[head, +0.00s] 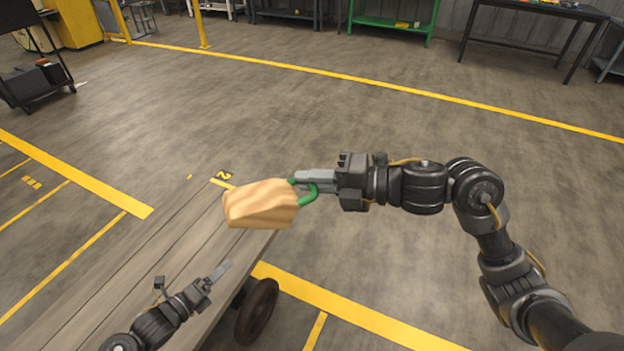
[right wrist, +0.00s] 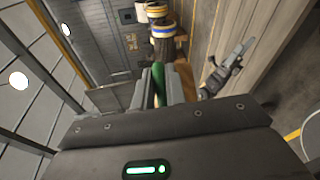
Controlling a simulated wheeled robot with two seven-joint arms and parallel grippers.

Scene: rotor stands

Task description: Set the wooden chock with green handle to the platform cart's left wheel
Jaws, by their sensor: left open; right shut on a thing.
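The wooden chock (head: 262,205) is light wood with a green handle (head: 309,194) on its right side. My right gripper (head: 312,181) is shut on the handle and holds the chock above the cart's far right part. In the right wrist view the green handle (right wrist: 158,84) stands between the fingers. The platform cart (head: 110,268) has a grey plank deck at lower left. One dark wheel (head: 257,312) shows below its right edge; other wheels are hidden or out of view. My left gripper (head: 220,271) is open and empty over the deck, near that edge.
Yellow lines (head: 350,312) mark the grey floor, which is clear right of the cart and beyond it. A green bench (head: 392,22) and a dark table (head: 535,12) stand far back. A dark trolley (head: 35,84) stands at far left.

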